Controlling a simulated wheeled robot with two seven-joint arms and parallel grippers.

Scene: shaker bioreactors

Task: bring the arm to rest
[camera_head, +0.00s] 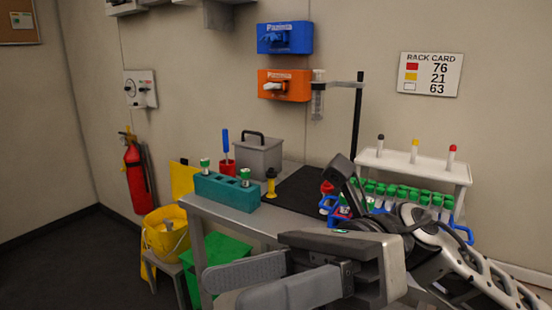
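My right arm comes in from the lower right, across the front of the bench. Its gripper (224,291) points left, in front of the grey bench (235,219). Its two grey fingers are apart with an empty gap between them, so it is open and holds nothing. The arm and gripper hide the front right part of the bench and part of what stands there. My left gripper is not in view.
On the bench stand a teal rack (227,192), a grey lidded box (258,156) and a black mat (300,190). A white rack (415,168) with several green-capped tubes is behind my arm. A yellow bucket (166,235) and green bin (215,262) are lower left.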

